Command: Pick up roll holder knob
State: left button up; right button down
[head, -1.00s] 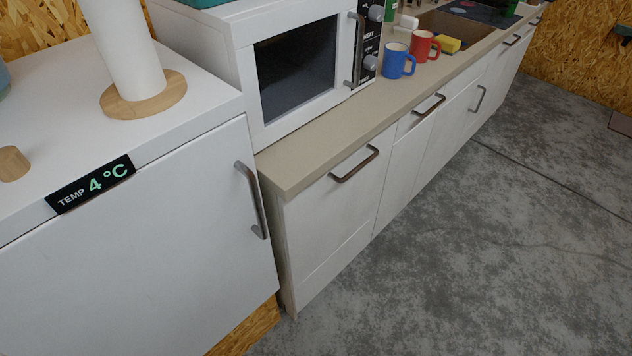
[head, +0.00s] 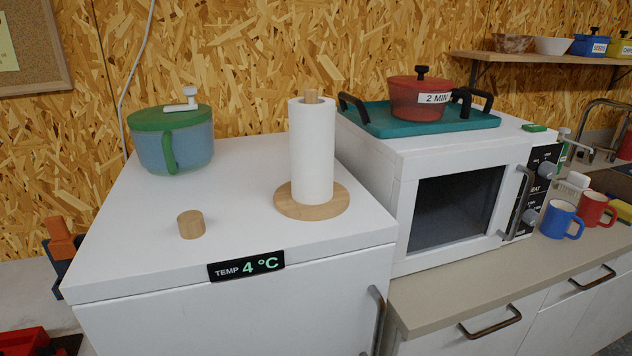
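The roll holder knob (head: 191,225) is a small light-wood cylinder. It stands on the white fridge top (head: 240,220), near the front edge and left of the paper roll. The paper roll (head: 312,155) stands upright on a round wooden base (head: 285,207), with the wooden post end (head: 312,97) showing above it. Neither of my grippers is in view.
A blue pot with green lid (head: 190,150) stands on the fridge top at the back left. The microwave (head: 400,200) stands to the right, carrying a teal tray (head: 365,122) with a red pot (head: 405,105). The fridge top around the knob is clear.

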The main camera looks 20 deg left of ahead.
aim_at(191, 223)
jog(key=u, duration=0.4)
jog(key=i+j+u, duration=0.1)
jog(key=u, duration=0.35)
jog(key=i+u, duration=0.1)
jog(key=u, duration=0.3)
